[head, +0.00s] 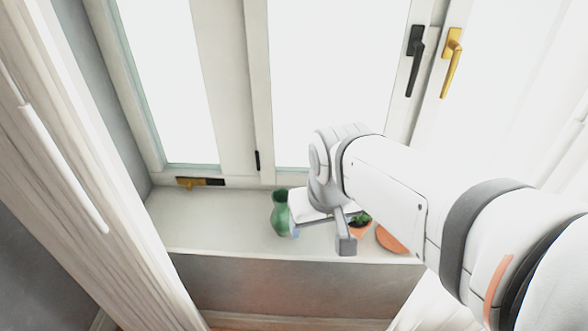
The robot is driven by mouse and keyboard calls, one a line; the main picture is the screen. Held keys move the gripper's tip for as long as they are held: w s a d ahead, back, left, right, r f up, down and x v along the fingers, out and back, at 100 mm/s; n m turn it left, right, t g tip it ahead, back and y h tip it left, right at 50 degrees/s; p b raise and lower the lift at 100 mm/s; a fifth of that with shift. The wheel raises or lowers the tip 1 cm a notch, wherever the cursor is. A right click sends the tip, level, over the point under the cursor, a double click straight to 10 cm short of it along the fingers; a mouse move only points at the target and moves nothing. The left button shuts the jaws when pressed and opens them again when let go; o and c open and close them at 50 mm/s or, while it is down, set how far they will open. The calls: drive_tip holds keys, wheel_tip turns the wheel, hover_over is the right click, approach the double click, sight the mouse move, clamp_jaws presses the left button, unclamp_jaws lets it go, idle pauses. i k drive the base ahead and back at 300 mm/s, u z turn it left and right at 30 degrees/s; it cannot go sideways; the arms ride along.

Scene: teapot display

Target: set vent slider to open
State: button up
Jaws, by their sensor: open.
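The vent slider (190,182) is a small brass piece on the bottom rail of the left window frame. It sits at the left part of a short strip, and a dark slot (214,182) shows to its right. I cannot tell from its look alone which end means open. My gripper (320,235) is open, in the middle of the view over the window sill. It is well to the right of the slider and lower in the picture, apart from it. One grey finger shows clearly at its lower right; the other is partly hidden.
A green vase (280,214) stands on the sill (200,225) just left of my gripper. A potted plant (361,224) and a terracotta dish (391,240) are behind and right of it. Black (414,62) and brass (451,62) window handles are at upper right. The left sill is clear.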

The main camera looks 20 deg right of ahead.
sight(189, 183)
drive_tip(key=k, duration=1.1)
drive_tip(key=u, duration=0.4)
drive_tip(key=i, duration=1.4)
drive_tip(key=z, duration=0.3)
